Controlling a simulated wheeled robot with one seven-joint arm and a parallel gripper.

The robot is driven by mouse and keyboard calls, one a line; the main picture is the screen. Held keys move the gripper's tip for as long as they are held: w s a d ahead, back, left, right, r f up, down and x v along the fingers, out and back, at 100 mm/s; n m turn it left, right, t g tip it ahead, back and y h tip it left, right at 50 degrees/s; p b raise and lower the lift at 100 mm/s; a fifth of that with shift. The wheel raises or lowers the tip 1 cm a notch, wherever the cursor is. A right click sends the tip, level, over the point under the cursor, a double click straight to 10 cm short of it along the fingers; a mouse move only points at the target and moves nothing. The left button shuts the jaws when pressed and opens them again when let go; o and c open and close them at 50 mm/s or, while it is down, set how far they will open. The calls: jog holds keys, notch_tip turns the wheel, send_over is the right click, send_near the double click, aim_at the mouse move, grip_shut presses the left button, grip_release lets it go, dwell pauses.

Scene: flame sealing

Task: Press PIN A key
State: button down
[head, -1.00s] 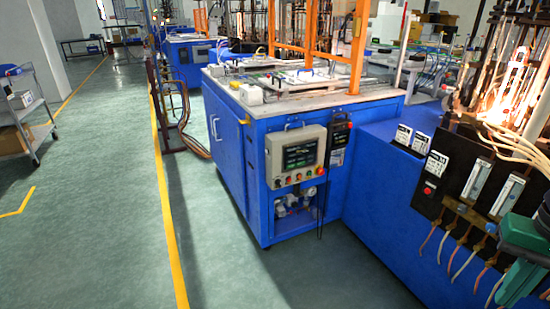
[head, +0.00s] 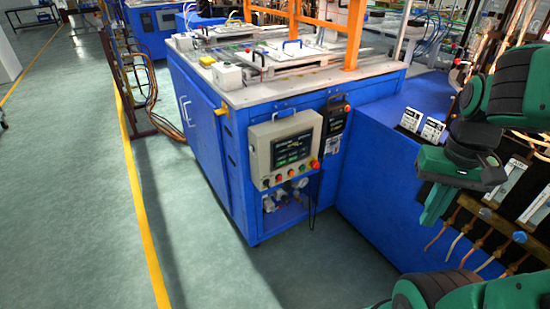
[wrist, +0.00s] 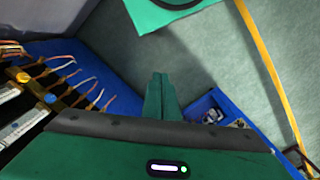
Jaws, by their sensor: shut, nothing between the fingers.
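A beige control panel (head: 254,132) with a dark screen (head: 291,148) and a row of coloured buttons is mounted on the front of the blue cabinet. A narrow black unit (head: 335,122) hangs just right of it. The PIN A key cannot be made out; its label is too small to read. My gripper (head: 432,212) is right of the panel and well apart from it, pointing down. In the wrist view my gripper (wrist: 160,80) is shut and empty, its green fingers together over the floor and blue machine side.
The blue cabinet (head: 207,140) has an open lower bay with valves (head: 285,198). A long blue housing (head: 365,190) adjoins on the right, with flow meters and hoses (head: 440,230) near my arm. Green floor (head: 90,200) is free at the left, with a yellow line.

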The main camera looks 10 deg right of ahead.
jog(key=shift+w+d, duration=0.1)
jog(key=shift+w, duration=0.05)
jog(key=w+a+f+m+t, duration=0.1)
jog(key=w+f+t, duration=0.15)
jog(key=w, duration=0.65)
jog(key=w+f+m+t, duration=0.1)
jog(key=w+f, duration=0.2)
jog(key=w, duration=0.6)
jog(key=w+a+f+m+t+y, duration=0.1)
jog(key=w+a+f+m+t, duration=0.1)
jog(key=w, duration=0.4)
jog(key=w+a+f+m+t+y, duration=0.1)
jog(key=w+a+f+m, duration=0.1)
jog(key=w+a+f, duration=0.2)
jog(key=w+a+f+m+t, duration=0.2)
jog(key=w+a, duration=0.4)
jog(key=w, duration=0.4)
jog(key=shift+a+f+t+y, duration=0.3)
jog(key=shift+f+t+y, duration=0.1)
jog(key=shift+f, duration=0.5)
